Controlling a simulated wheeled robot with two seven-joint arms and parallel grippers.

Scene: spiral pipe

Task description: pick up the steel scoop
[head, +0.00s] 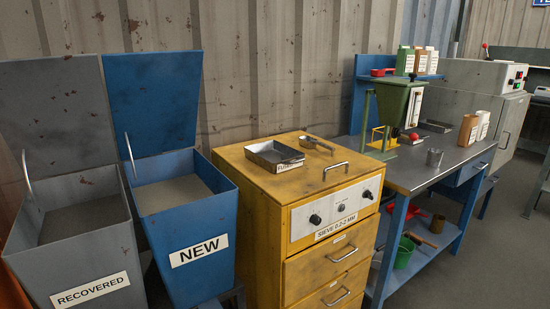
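A shallow rectangular steel pan (290,160) with raised walls lies on top of the yellow sieve cabinet (240,163). Neither of my grippers is in view, and nothing touches the pan.
A grey RECOVERED bin (85,275) and a blue NEW bin (210,275), lids raised, hold grey powder left of the cabinet.

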